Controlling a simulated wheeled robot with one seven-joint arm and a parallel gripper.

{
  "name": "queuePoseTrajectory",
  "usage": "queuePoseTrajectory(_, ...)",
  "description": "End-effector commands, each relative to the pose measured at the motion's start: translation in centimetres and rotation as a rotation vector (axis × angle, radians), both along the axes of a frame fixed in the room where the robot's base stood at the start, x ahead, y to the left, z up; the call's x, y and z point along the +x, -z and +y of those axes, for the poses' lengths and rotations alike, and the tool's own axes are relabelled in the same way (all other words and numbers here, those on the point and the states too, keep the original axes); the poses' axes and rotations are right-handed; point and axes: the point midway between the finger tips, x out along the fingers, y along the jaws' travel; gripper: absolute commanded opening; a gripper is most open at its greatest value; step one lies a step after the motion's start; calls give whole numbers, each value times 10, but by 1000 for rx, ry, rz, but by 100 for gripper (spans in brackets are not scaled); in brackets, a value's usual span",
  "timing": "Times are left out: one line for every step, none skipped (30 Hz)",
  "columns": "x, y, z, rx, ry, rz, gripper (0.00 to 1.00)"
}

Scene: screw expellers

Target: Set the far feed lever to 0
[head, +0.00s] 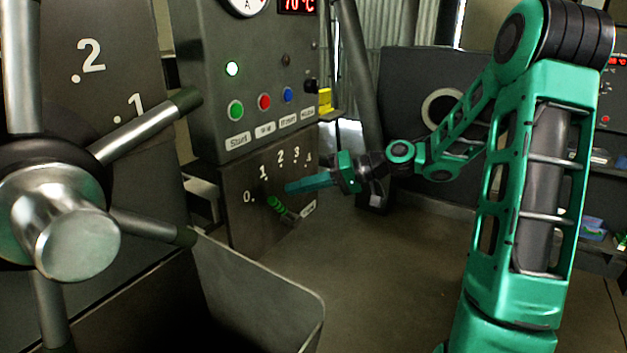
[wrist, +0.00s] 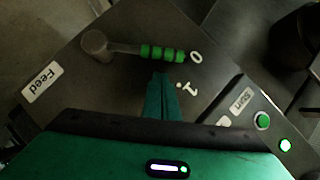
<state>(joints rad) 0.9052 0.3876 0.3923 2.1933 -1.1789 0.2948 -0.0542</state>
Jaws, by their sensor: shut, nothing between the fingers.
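The far feed lever has a grey arm and a ribbed green grip (head: 277,205) on the lower panel of the far machine. Its dial carries numbers from 0 (head: 249,197) upward. In the wrist view the lever's green grip (wrist: 162,53) lies in line with the 0 (wrist: 196,57), so it points at or very close to 0. My gripper (head: 288,188) is shut and empty. Its fingertips, also in the wrist view (wrist: 162,76), are beside the grip on the side of the 1. I cannot tell whether they touch it.
A near machine with a large spoked metal wheel (head: 75,230) fills the left. A grey open bin (head: 265,290) stands below it. Above the dial are buttons, including a green one (head: 236,110). The floor (head: 390,270) right of the bin is clear.

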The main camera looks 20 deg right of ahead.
Motion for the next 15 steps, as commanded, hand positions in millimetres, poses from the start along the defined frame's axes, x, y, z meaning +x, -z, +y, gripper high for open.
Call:
queuePoseTrajectory(-2,4,5,1,-2,2,0)
queuePoseTrajectory(-3,5,8,1,-2,0,0)
queuePoseTrajectory(-4,7,11,1,-2,0,0)
queuePoseTrajectory(-5,9,13,1,-2,0,0)
queuePoseTrajectory(-5,10,14,0,-1,0,0)
queuePoseTrajectory(-6,12,15,0,-1,0,0)
queuePoseTrajectory(-6,12,16,-1,-1,0,0)
queuePoseTrajectory(-6,13,17,-1,-1,0,0)
queuePoseTrajectory(-6,14,17,0,0,-1,0)
queuePoseTrajectory(-6,14,18,0,0,-1,0)
queuePoseTrajectory(-7,14,18,0,0,-1,0)
queuePoseTrajectory(-7,14,18,0,0,-1,0)
queuePoseTrajectory(-7,14,18,0,0,-1,0)
queuePoseTrajectory(-6,14,18,0,0,-1,0)
queuePoseTrajectory(-7,14,18,0,0,-1,0)
